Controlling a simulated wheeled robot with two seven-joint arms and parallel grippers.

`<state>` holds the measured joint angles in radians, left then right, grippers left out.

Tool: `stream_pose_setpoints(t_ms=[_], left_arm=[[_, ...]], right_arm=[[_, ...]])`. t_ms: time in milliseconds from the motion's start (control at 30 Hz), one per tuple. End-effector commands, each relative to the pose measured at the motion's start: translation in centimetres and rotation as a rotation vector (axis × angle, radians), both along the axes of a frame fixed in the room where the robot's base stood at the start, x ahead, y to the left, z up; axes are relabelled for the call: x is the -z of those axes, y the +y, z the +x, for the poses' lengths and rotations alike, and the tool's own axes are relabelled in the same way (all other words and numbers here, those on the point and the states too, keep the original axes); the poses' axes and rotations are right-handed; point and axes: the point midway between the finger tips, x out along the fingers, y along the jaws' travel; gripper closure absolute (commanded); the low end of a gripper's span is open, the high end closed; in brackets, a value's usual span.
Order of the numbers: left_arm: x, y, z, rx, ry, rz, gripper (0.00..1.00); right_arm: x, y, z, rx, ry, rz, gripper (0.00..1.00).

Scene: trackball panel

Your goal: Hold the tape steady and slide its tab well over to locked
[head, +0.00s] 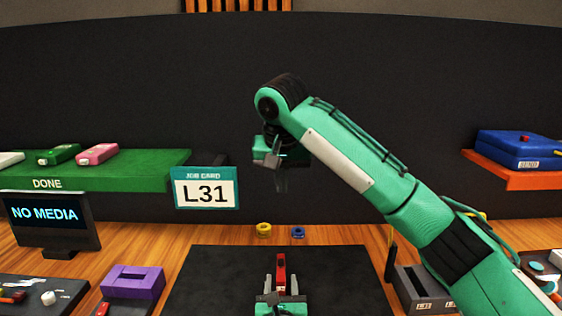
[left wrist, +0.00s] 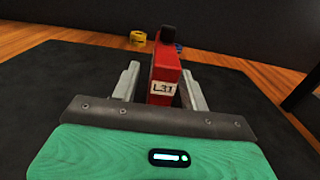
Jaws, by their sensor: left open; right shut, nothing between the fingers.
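A red tape (head: 281,268) with a white L31 label is on the dark mat (head: 225,270). It also shows in the left wrist view (left wrist: 165,75), with a small dark block on its top far end; I cannot tell whether that is the tab. My left gripper (head: 281,285) is open, with one finger on each side of the tape's near part. Small gaps show beside the tape in the left wrist view. My right gripper (head: 281,182) is shut and empty, pointing down in the air above and beyond the tape.
Yellow (head: 264,230) and blue (head: 298,232) rings lie behind the mat. A job card (head: 206,188) reads L31. A green DONE shelf (head: 120,165) holds several tapes at left. A purple slotted block (head: 132,282) stands left of the mat, a grey labelled holder (head: 425,290) right of it.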

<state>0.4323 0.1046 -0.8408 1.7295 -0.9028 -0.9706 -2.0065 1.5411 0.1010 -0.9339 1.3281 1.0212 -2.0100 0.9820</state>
Motion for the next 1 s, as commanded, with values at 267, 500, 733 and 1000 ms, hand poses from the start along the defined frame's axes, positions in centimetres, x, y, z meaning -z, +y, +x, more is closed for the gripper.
stream_pose_setpoints(t_ms=[267,500,733,1000], left_arm=[[0.1,0.0,-6.0,0.001,0.003,-0.002,0.55],[0.1,0.0,-9.5,0.001,0.002,-0.001,0.55],[0.0,0.0,-10.3,0.0,0.0,0.0,0.55],[0.0,0.0,-10.3,0.0,0.001,0.0,0.41]], right_arm=[[0.0,0.0,0.0,0.0,0.0,0.0,1.0],[0.0,0.0,0.0,0.0,0.0,0.0,1.0],[0.0,0.0,0.0,0.0,0.0,0.0,1.0],[0.0,0.0,0.0,0.0,0.0,0.0,1.0]])
